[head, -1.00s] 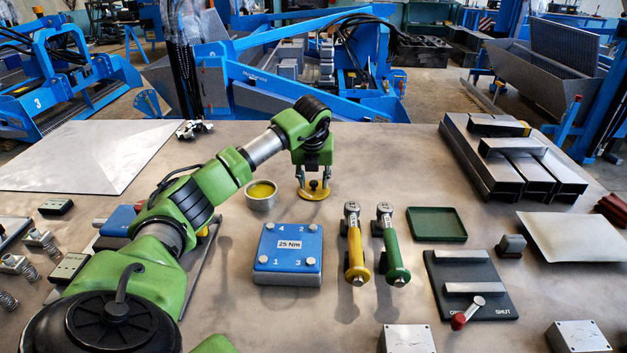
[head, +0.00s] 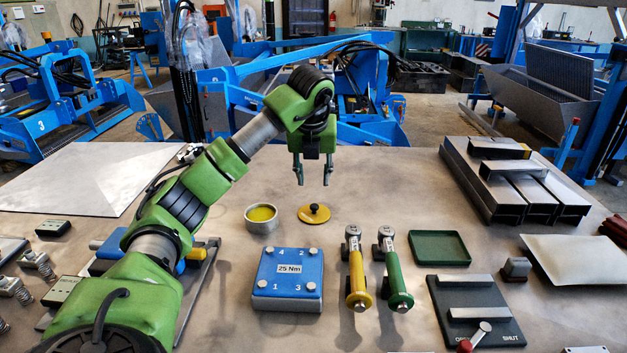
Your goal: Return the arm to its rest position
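My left gripper (head: 313,181) hangs above the table, fingers pointing down and spread apart, with nothing between them. Below it a round yellow lid (head: 313,215) with a black knob lies flat on the table, apart from the fingers. A metal tin (head: 261,225) with yellow contents stands open just left of the lid. My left arm reaches in from the lower left. My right gripper does not show.
A blue block (head: 288,292) marked 25 Nm sits in front of the tin. A yellow wrench (head: 357,275) and a green wrench (head: 396,272) stand right of it. A green tray (head: 438,247), a dark plate (head: 490,330) and metal channels (head: 500,193) lie further right.

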